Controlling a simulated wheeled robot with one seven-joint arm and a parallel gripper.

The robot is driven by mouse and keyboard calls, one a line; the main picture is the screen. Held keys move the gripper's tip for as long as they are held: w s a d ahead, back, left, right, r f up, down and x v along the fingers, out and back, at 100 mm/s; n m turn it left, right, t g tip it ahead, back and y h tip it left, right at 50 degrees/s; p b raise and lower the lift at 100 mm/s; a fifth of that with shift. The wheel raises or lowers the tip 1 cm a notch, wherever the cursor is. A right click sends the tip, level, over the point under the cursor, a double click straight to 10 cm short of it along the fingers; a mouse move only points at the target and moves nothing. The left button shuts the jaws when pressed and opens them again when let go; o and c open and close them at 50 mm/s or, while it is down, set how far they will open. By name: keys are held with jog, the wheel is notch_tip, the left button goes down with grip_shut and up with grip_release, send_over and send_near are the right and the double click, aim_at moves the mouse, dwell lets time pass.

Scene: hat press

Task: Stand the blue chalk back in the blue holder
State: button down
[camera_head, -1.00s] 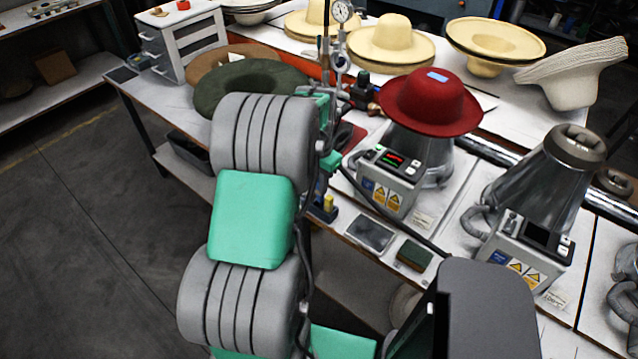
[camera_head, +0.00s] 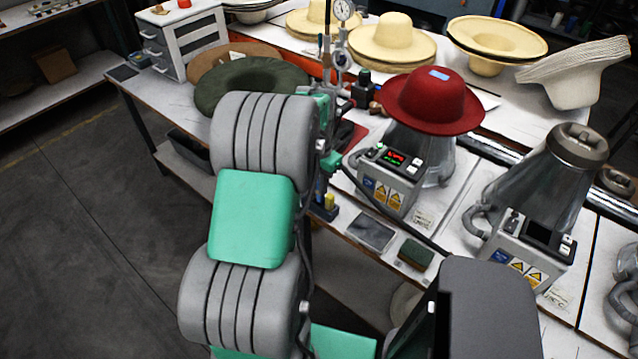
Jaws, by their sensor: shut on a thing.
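My arm's grey and green links fill the middle of the head view and cover part of the bench. My gripper's fingers do not show, as they are hidden behind these links. I cannot see what they hold. A small blue holder (camera_head: 323,212) with a yellow piece in it stands near the bench's front edge, just right of my arm. A narrow upright blue part shows directly above it, and I cannot tell whether it is the blue chalk. Part of the holder is hidden.
A red hat (camera_head: 432,100) with a light blue patch sits on a press with a lit control box (camera_head: 391,178). A bare press (camera_head: 545,190) stands to its right. A grey pad (camera_head: 371,232) and a green block (camera_head: 415,254) lie near the front edge. Straw hats (camera_head: 392,42) fill the back.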

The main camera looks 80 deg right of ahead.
jog(key=shift+f+b, duration=0.7)
jog(key=shift+f, duration=0.45)
jog(key=c, duration=1.3)
grip_release()
jog(key=shift+o, duration=0.2)
jog(key=shift+r+p, duration=2.4)
jog(key=shift+r, duration=1.35)
